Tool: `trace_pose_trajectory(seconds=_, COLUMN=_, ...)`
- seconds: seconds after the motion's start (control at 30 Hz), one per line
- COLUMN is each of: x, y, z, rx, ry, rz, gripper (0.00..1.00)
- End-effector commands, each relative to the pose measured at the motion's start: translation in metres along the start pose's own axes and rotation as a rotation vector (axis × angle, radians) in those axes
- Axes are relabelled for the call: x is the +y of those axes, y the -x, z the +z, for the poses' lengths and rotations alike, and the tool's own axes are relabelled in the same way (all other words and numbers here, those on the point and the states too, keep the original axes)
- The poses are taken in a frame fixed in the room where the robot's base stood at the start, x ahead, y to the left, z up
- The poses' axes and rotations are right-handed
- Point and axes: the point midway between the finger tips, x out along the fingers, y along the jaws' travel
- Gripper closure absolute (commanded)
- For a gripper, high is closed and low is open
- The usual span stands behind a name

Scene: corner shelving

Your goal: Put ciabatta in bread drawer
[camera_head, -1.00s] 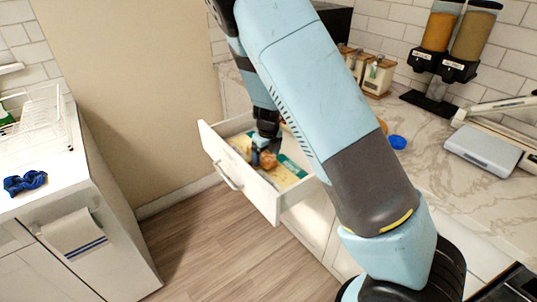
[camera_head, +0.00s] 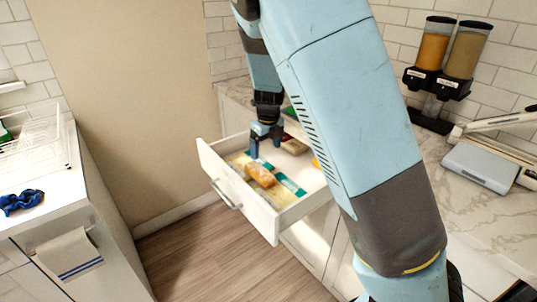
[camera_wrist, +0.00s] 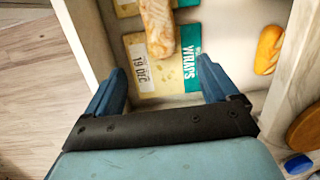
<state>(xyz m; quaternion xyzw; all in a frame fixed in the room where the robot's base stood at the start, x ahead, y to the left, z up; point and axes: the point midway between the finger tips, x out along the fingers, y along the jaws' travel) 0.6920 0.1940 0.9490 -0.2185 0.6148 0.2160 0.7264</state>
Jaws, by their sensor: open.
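The ciabatta (camera_head: 260,174), a golden-brown loaf, lies in the open white drawer (camera_head: 262,212) on top of flat yellow-and-teal packages. In the wrist view the ciabatta (camera_wrist: 158,26) shows at the top, beyond my fingertips. My gripper (camera_head: 265,148) is open and empty, above and behind the loaf in the head view, apart from it. In the wrist view my gripper's blue fingers (camera_wrist: 160,82) stand wide apart over the drawer, with only package and drawer floor between them.
A flat package (camera_wrist: 148,72) lies under the loaf, and another orange loaf (camera_wrist: 269,50) is at the right in the wrist view. A marble counter (camera_head: 455,205) with dispensers (camera_head: 450,55) and a scale (camera_head: 480,166) stands right. A white counter with a blue cloth (camera_head: 20,201) is left.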

Motion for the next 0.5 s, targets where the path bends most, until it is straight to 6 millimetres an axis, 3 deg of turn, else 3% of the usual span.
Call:
trace_pose_trajectory(seconds=0.27, x=-0.001, y=0.007, z=-0.002, rx=-0.001, ry=0.012, rz=0.005, gripper=0.12)
trace_pose_trajectory(seconds=0.5, x=-0.013, y=0.037, z=-0.029, rx=-0.038, ry=0.229, rz=0.082, gripper=0.12)
